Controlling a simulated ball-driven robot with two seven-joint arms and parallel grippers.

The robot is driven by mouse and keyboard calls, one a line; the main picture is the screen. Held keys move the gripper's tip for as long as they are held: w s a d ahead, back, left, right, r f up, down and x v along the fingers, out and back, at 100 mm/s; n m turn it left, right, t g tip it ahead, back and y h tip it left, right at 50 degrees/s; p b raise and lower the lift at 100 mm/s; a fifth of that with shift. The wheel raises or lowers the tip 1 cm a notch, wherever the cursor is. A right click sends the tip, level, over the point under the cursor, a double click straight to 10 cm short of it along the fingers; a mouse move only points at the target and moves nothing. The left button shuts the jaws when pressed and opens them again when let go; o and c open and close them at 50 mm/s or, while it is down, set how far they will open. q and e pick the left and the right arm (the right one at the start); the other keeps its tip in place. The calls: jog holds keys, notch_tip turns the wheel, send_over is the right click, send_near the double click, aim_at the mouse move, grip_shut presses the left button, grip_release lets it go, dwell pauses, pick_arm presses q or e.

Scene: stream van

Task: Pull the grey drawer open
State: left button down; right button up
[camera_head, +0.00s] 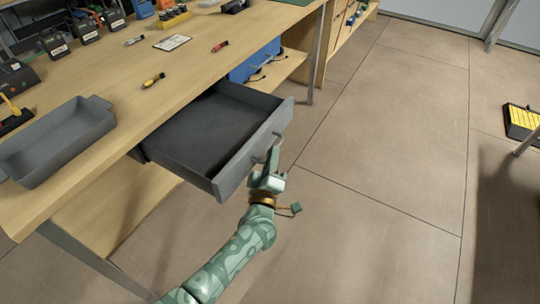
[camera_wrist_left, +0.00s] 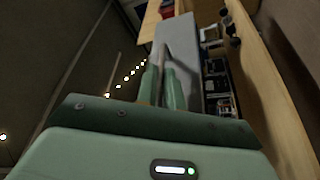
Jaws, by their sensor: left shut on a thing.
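The grey drawer (camera_head: 205,182) is pulled well out from under the wooden workbench (camera_head: 115,90), and its inside looks empty. My left gripper (camera_head: 271,160) is at the front of the drawer, shut on its handle (camera_head: 262,148). In the left wrist view my fingers (camera_wrist_left: 162,85) close together at the grey drawer front (camera_wrist_left: 178,38). My right gripper is in neither view.
A grey tray (camera_head: 55,143) lies on the bench's left part. A yellow screwdriver (camera_head: 153,80) and a red tool (camera_head: 220,46) lie on the benchtop. A blue box (camera_head: 256,64) is on the shelf below. The tiled floor (camera_head: 385,150) right of the drawer is clear.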

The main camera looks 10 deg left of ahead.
pick_arm(q)
jog(key=c, duration=1.5)
grip_release()
jog(key=shift+f, duration=0.1)
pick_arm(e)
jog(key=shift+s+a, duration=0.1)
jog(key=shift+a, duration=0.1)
pick_arm(q)
jog(key=shift+s, duration=0.1)
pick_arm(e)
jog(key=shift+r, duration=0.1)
